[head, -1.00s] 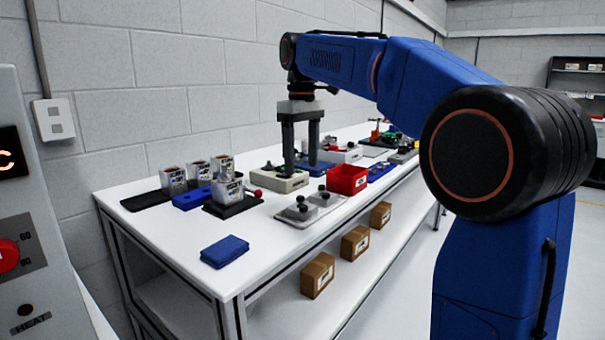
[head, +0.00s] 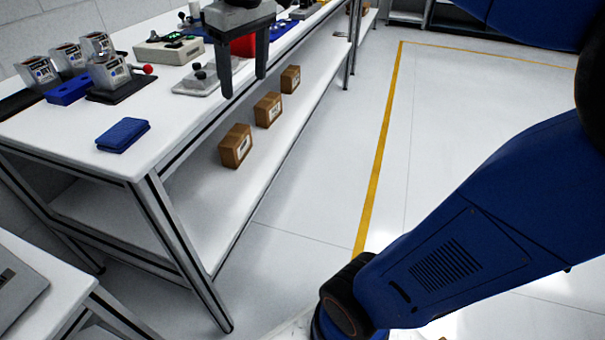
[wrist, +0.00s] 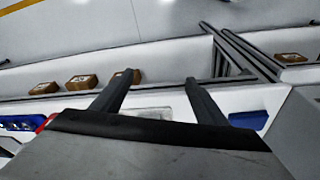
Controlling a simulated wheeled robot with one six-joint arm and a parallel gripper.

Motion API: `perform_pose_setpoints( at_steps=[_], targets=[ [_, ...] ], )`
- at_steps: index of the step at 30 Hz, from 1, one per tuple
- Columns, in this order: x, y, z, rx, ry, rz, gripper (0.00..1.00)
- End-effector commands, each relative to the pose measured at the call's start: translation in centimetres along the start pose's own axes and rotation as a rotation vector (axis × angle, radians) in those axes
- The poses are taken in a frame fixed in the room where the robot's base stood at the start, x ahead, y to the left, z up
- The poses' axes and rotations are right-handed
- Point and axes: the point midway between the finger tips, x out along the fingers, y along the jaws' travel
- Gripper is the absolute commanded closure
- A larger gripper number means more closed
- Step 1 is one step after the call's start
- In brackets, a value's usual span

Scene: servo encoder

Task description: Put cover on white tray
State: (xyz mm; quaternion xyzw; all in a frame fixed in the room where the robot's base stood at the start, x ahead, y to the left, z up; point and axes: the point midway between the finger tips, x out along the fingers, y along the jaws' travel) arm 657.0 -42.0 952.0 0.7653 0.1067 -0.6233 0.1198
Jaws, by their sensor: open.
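A pale grey-white plate (head: 196,88) with black knobs lies near the bench's front edge in the head view. It could be the cover or the tray; I cannot tell which, and my gripper hides part of that area. My gripper (head: 244,86) points down, open and empty, just right of the plate and in front of the bench edge in the picture. In the wrist view my open fingers (wrist: 160,77) have nothing between them. A pale flat piece (wrist: 152,113) shows behind them, partly hidden by the gripper body.
A blue pad (head: 123,135) lies at the bench's near corner. A beige box with buttons (head: 168,50) and a red bin (head: 243,46) stand farther along. Metal blocks on dark bases (head: 108,75) stand left. Cartons (head: 236,146) sit on the lower shelf.

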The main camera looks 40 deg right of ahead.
Motion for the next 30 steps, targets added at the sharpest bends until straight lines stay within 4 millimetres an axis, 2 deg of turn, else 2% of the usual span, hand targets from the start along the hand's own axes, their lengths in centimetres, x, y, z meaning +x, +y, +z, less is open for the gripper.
perform_pose_setpoints(
  at_steps=[1,3,8,12,15,21,30],
  targets=[
    [0.8,-0.2,2.0,0.025,0.016,0.005,0.33],
    [2.2,-0.6,4.2,0.061,0.038,0.012,0.33],
    [5.8,-1.4,9.5,0.142,0.092,0.027,0.33],
    [9.3,-2.2,13.9,0.213,0.137,0.037,0.33],
    [11.7,-2.8,16.5,0.255,0.167,0.042,0.33],
    [14.8,-3.4,19.6,0.306,0.201,0.048,0.33],
    [15.3,-3.5,20.1,0.317,0.209,0.049,0.33]
  ],
)
